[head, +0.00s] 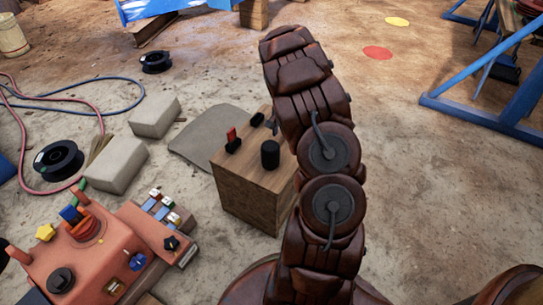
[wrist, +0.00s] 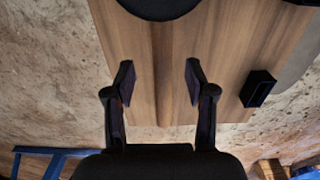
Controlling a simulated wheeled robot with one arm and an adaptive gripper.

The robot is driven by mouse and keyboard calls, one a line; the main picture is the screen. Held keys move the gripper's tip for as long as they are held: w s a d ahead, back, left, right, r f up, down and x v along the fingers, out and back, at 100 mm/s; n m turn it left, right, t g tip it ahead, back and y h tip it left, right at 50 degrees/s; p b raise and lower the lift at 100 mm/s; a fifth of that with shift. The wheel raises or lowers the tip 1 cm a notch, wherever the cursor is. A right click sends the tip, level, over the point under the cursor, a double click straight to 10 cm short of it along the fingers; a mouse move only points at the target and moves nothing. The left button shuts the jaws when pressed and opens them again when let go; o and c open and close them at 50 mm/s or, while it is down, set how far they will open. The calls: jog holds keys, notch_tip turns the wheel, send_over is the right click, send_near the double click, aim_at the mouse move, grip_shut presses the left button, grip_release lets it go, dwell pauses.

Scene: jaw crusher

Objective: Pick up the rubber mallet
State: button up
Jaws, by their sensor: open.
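In the wrist view, a dark round shape (wrist: 158,6), cut by the top edge, is probably the same thing. In the head view my arm hides most of the gripper.
A red and black item (head: 232,138) sits on the block's left side. A small black box (wrist: 258,88) lies right of my fingers in the wrist view. An orange control console (head: 90,262), grey bricks (head: 117,165) and a cable reel (head: 58,160) are to the left. Open floor lies right.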

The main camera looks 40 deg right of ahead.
aim_at(282, 139)
jog(key=shift+w+a+f+b, duration=0.15)
jog(key=shift+f+b, duration=0.35)
jog(key=shift+f, duration=0.85)
jog(key=shift+s+a+f+b, duration=0.1)
jog(key=shift+f+b, duration=0.35)
jog(key=shift+f, duration=0.85)
jog(key=shift+c, duration=0.3)
grip_shut()
